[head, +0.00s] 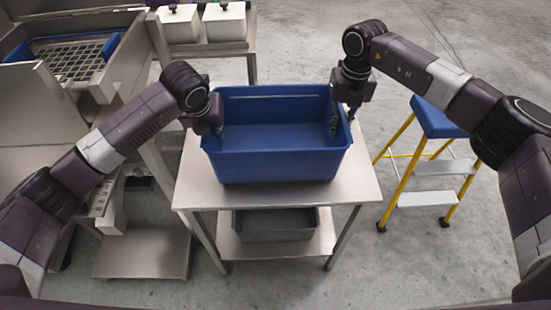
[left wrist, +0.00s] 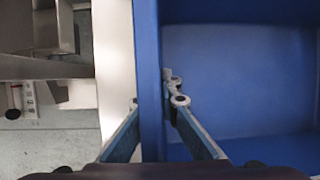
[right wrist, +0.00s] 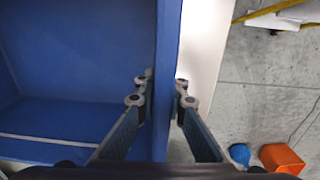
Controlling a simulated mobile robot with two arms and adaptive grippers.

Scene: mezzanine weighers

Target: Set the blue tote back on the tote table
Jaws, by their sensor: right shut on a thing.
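The blue tote (head: 280,166) is an open, empty-looking bin, level and upright over the steel table (head: 357,188). Its underside is hidden, so I cannot tell whether it touches the top. My right gripper (head: 342,118) is shut on the tote's right wall, one finger inside and one outside; the wall shows between the fingers in the right wrist view (right wrist: 163,95). My left gripper (head: 216,127) is at the left wall. In the left wrist view its fingers (left wrist: 152,100) straddle that wall, the outer fingertip partly hidden; whether they press on it is unclear.
A grey bin (head: 275,224) sits on the table's lower shelf. A yellow step stool with a blue top (head: 438,118) stands at the right. Steel weighing equipment (head: 120,75) is at the left, with white containers (head: 224,22) behind. An orange object (right wrist: 283,158) lies on the floor.

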